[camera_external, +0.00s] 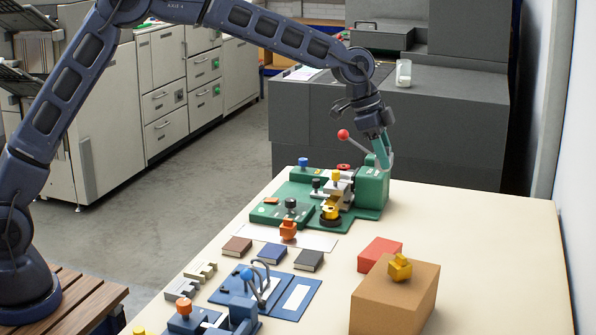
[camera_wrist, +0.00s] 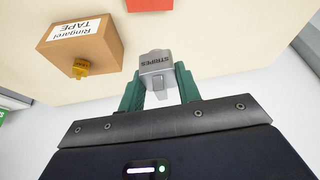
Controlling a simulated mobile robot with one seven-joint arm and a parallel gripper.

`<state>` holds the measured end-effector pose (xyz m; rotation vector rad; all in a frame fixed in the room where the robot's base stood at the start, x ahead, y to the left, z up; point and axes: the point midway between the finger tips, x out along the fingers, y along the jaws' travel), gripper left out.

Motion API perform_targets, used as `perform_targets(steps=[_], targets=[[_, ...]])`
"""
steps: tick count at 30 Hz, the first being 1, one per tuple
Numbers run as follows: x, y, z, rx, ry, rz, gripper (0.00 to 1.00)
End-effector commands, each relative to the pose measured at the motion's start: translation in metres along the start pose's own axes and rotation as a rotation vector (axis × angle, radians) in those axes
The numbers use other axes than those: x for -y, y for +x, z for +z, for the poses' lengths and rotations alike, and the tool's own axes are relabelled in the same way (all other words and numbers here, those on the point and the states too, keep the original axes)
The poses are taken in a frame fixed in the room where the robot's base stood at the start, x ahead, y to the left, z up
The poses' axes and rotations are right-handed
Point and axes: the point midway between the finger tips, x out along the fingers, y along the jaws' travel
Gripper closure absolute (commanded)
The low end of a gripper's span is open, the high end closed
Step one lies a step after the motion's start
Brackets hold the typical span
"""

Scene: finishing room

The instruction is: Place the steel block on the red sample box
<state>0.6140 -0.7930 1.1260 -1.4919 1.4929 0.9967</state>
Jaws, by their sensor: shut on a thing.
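The steel block (camera_wrist: 156,67) is a small grey piece with the word "STRIPES" on it, seen in the wrist view. My gripper (camera_wrist: 158,85) is shut on it, with a green finger on each side. In the external view my gripper (camera_external: 385,155) is at the far end of the table, above and beside the green machine; the block is hard to make out there. The red sample box (camera_external: 380,253) lies on the table behind the cardboard box, well nearer the camera than my gripper. Only its edge shows at the top of the wrist view (camera_wrist: 149,4).
A cardboard box (camera_external: 395,297) with a yellow piece (camera_external: 400,267) on top stands right beside the red box. The green machine (camera_external: 372,188) has a lever with a red ball. Brown, blue and dark boxes (camera_external: 271,253) lie left. The table's right side is clear.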

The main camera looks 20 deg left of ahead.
Motion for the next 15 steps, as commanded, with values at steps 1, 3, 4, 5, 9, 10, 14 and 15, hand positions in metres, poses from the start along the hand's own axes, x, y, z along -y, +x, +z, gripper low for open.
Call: perform_targets(steps=[1, 3, 4, 5, 9, 10, 14, 15], targets=[[-0.002, 0.0, -0.004, -0.001, 0.001, -0.001, 0.96], [-0.003, 0.002, -0.006, 0.0, 0.0, -0.001, 0.96], [-0.003, 0.005, -0.006, 0.0, 0.0, -0.001, 0.96], [-0.004, 0.008, -0.006, 0.001, 0.0, 0.0, 0.96], [-0.005, 0.031, 0.004, 0.003, -0.001, 0.002, 0.96], [-0.005, 0.037, 0.006, 0.003, -0.001, 0.002, 0.96], [-0.004, 0.064, 0.018, 0.003, -0.001, 0.002, 0.96], [-0.004, 0.071, 0.021, 0.003, -0.001, 0.002, 0.96]])
